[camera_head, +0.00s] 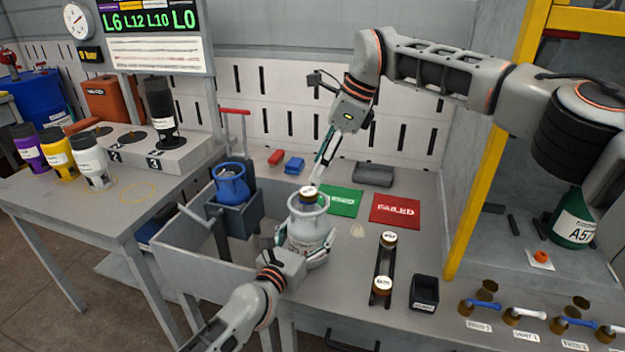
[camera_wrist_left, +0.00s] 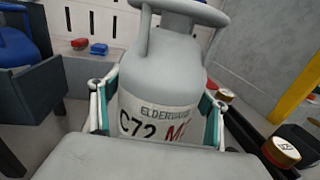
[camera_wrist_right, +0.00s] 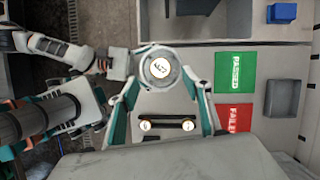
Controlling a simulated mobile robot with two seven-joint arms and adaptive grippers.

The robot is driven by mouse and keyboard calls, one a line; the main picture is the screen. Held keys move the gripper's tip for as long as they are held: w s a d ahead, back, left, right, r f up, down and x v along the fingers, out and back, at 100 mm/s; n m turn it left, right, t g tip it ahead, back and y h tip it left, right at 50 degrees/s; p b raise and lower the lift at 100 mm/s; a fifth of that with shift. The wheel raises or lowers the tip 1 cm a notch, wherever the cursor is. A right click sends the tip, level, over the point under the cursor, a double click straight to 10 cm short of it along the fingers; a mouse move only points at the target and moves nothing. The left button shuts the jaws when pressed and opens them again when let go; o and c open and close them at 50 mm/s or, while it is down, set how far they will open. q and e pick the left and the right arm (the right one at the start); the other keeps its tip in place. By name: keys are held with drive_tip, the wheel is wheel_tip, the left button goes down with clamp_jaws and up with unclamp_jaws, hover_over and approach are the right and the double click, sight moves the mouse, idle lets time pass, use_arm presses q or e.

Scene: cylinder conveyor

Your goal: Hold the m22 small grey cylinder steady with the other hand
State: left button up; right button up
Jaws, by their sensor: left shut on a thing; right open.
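The small grey cylinder (camera_head: 304,222) stands upright with a collar and a brass-rimmed cap (camera_head: 308,195) on top. The left wrist view shows its body (camera_wrist_left: 160,85) close up, with a label reading "ELDERVALE C72" and red letters partly hidden. My left gripper (camera_head: 305,246) is shut on the cylinder's body, a finger on either side. My right gripper (camera_head: 316,180) is open and points down just above the cap. In the right wrist view the round cap (camera_wrist_right: 159,68) lies between its spread fingertips; I cannot tell whether they touch it.
A black rack (camera_head: 384,262) with two brass-capped pieces stands right of the cylinder. Green (camera_head: 341,200) and red "FAILED" (camera_head: 395,210) mats lie behind. A blue cylinder (camera_head: 232,182) sits in a grey holder at left. A small black bin (camera_head: 424,292) is at right.

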drive_tip(key=shift+v, duration=2.3)
use_arm(q)
drive_tip(key=o, duration=1.3)
use_arm(e)
drive_tip(key=shift+f, duration=0.1)
